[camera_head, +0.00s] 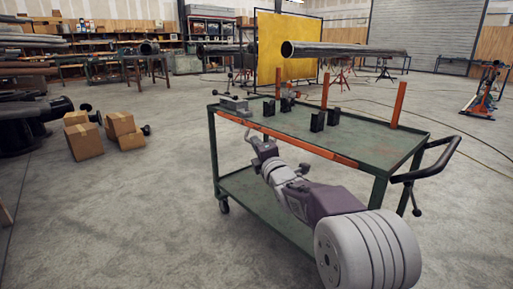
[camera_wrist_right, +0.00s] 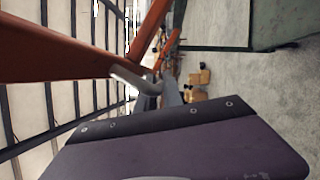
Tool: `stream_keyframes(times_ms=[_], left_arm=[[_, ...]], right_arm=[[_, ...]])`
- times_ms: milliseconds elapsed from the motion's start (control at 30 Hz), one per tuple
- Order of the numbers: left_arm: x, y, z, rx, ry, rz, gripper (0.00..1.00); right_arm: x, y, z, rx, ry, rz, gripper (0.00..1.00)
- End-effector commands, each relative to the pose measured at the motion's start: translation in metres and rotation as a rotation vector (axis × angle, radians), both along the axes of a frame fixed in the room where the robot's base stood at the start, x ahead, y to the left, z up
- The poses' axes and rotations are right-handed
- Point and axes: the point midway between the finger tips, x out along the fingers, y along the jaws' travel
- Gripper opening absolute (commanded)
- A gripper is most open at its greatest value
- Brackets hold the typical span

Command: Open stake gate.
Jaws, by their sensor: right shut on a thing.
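The stake gate is a long orange bar (camera_head: 310,149) along the near edge of a green cart (camera_head: 350,125). It lies about level with the cart top. My right gripper (camera_head: 257,143) is at the bar's left part, on its near side. In the right wrist view, the orange bar (camera_wrist_right: 50,52) comes in from the left, with a grey rod-like handle (camera_wrist_right: 128,78) at its end. My right gripper (camera_wrist_right: 158,92) is shut on this handle; the fingertips are partly hidden. My left gripper is in neither view.
Upright orange stakes (camera_head: 398,105) stand on the cart, with several black blocks (camera_head: 318,121) and a grey vise-like tool (camera_head: 234,104) on top. A black push handle (camera_head: 435,165) juts out right. Cardboard boxes (camera_head: 84,140) lie on the floor left.

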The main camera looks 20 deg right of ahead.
Motion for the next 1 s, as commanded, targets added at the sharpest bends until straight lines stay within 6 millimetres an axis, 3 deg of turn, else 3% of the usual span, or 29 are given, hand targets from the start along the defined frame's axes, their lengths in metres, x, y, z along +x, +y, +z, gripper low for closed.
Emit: stream_keyframes(times_ms=[500, 533, 600, 867, 1000], left_arm=[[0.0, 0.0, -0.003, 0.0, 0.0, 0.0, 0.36], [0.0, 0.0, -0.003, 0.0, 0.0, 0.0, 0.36], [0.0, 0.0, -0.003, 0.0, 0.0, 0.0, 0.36], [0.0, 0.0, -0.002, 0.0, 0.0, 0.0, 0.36], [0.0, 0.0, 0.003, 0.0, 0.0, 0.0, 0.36]], right_arm=[[0.0, 0.0, -0.002, 0.001, -0.002, 0.001, 0.0], [0.0, 0.0, -0.002, 0.001, -0.002, 0.001, 0.19], [0.0, 0.0, -0.002, 0.001, -0.002, 0.001, 0.33], [-0.001, 0.0, -0.001, 0.001, -0.003, 0.001, 0.33], [-0.013, 0.0, 0.001, 0.001, -0.003, 0.0, 0.33]])
